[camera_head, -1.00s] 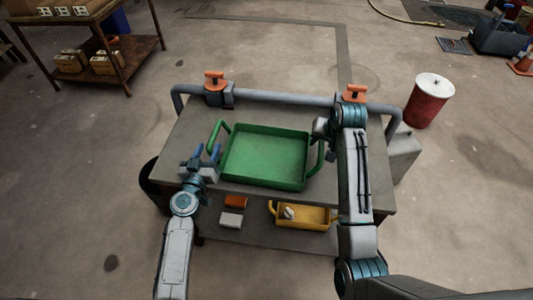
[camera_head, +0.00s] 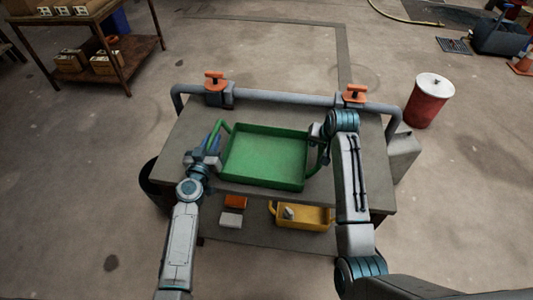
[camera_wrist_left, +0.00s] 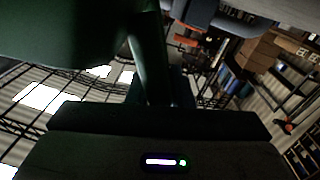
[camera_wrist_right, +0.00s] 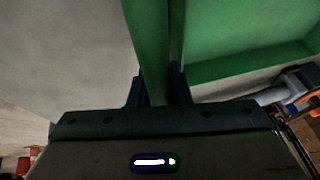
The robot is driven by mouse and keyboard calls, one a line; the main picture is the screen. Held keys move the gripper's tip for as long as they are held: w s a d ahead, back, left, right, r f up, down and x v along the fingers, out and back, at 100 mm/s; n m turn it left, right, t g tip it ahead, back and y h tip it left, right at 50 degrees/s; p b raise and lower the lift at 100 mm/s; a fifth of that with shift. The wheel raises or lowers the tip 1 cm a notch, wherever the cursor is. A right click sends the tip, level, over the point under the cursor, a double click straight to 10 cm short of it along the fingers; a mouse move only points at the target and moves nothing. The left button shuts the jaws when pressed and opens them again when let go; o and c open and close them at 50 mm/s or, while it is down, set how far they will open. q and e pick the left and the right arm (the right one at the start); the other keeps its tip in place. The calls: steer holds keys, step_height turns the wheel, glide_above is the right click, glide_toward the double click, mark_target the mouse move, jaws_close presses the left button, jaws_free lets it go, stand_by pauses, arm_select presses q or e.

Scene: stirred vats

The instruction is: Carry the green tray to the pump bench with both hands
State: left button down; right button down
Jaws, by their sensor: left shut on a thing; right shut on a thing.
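The green tray (camera_head: 265,155) is empty and rests on the grey bench top, with a handle on its left and right sides. My left gripper (camera_head: 211,142) is shut on the tray's left handle, which runs between the fingers in the left wrist view (camera_wrist_left: 150,60). My right gripper (camera_head: 324,148) is shut on the right handle and is partly hidden by its own arm. That handle also shows between the fingers in the right wrist view (camera_wrist_right: 150,55).
A grey pipe (camera_head: 285,97) with two orange-handled valves (camera_head: 215,80) runs along the bench's far edge. A yellow tray (camera_head: 318,217) sits on the lower shelf. A red drum (camera_head: 428,104) stands at right. A brown rack (camera_head: 100,45) stands back left. Open floor lies beyond the pipe.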

steer(key=shift+d+r, duration=0.1)
